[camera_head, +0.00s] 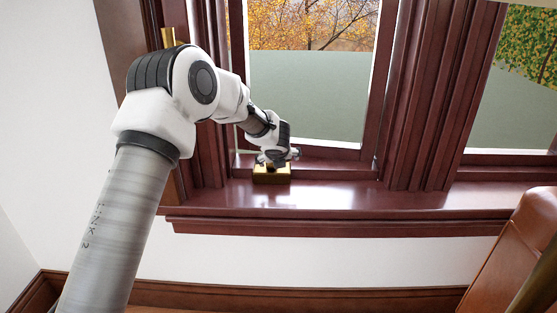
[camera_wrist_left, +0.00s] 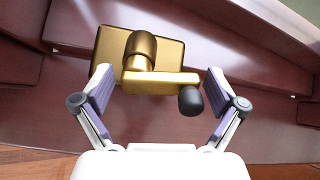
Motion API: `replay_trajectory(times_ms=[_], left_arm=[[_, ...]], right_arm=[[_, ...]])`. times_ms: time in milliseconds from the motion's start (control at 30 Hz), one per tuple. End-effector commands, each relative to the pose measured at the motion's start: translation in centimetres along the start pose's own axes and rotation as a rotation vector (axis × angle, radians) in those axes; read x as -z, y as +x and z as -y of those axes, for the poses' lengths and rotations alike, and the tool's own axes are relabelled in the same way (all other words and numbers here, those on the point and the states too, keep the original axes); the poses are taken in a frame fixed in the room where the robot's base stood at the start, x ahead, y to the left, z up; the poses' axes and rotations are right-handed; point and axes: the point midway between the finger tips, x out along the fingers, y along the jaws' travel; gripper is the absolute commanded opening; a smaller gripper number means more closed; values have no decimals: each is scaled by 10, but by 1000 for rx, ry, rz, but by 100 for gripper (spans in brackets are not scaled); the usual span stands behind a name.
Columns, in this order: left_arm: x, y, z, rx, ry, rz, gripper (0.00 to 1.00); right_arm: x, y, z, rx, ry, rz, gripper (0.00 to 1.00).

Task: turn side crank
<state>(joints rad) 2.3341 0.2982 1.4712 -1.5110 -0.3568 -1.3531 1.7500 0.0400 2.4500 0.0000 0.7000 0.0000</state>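The crank is brass with a black knob. In the left wrist view, its rectangular base (camera_wrist_left: 112,48) is on the dark red sill, its arm (camera_wrist_left: 160,82) points right, and its black knob (camera_wrist_left: 191,101) is at the arm's end. My left gripper (camera_wrist_left: 159,84) is open, with one finger left of the crank arm and the other just right of the knob. I cannot tell whether either finger touches it. In the head view, the brass base (camera_head: 271,177) sits on the sill under my left gripper (camera_head: 278,157), which hides most of the crank. My right gripper is not in view.
The window sill (camera_head: 330,196) runs right from the crank and is clear. The window frame (camera_head: 382,80) rises behind it. A brown leather chair (camera_head: 515,250) stands at the lower right. A brass piece (camera_head: 168,37) shows on the frame at the upper left.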

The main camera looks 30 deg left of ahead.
Motion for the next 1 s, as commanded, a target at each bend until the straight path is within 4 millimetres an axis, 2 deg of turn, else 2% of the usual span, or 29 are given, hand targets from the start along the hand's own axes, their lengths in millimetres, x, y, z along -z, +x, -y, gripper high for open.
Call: replay_trajectory(times_ms=[33, 100, 567, 767, 1000], left_arm=[[0, 0, 0, 0, 0, 0, 68], [0, 0, 0, 0, 0, 0, 43], [0, 1, 0, 6, -49, -1, 43], [-1, 2, -2, 17, -156, 0, 43], [-5, 2, -4, 41, -357, 0, 43]], right_arm=[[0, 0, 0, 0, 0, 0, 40], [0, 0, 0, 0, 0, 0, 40], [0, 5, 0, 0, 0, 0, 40], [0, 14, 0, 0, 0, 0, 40], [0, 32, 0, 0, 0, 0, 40]])
